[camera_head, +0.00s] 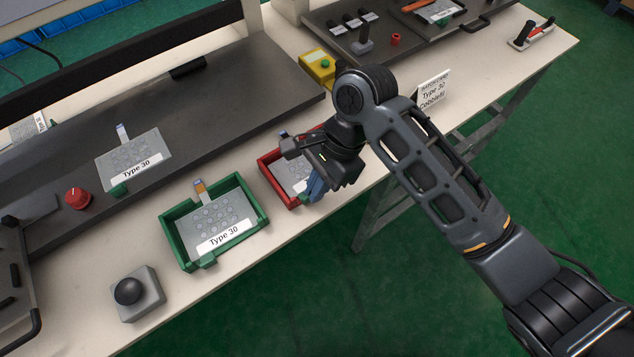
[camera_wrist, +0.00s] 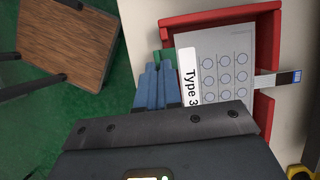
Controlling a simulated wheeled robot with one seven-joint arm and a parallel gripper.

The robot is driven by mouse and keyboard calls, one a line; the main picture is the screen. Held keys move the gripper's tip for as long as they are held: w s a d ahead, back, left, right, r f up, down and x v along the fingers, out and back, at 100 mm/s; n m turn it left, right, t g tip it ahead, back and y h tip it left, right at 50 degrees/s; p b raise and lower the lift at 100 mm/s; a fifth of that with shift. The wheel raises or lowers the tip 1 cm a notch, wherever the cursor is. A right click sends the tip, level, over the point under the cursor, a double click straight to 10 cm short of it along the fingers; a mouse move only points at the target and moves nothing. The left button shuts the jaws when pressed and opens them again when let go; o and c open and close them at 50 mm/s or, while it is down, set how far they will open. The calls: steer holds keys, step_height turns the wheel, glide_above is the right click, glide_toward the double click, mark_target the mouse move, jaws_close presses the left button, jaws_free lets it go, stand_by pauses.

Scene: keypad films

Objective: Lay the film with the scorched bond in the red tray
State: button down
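The red tray (camera_head: 267,176) stands on the pale bench top, partly hidden by my gripper in the head view. A grey "Type 30" film (camera_wrist: 215,60) lies inside the red tray (camera_wrist: 262,20), its tail over the right wall in the wrist view. The tail has a dark band and a blue tip. My gripper (camera_wrist: 165,66) has its blue fingers close together at the film's green tab, seemingly shut on it. Another film (camera_head: 222,218) with an orange-brown band on its tail lies in the green tray (camera_head: 170,237). A third film (camera_head: 135,160) with a pale, blue-tipped tail lies on the dark belt.
A red knob (camera_head: 78,198) stands by the belt. A grey box with a black ball button (camera_head: 137,291) is at the front left. Another film (camera_head: 30,128) is at the left edge.

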steer(key=shift+f, duration=0.2)
steer(key=c, duration=1.2)
jaws_free()
steer(key=shift+c, duration=0.2)
steer(key=v, duration=0.7)
steer(key=shift+d+r, duration=0.2)
steer(key=shift+r, duration=0.15)
steer(key=shift+w, duration=0.1)
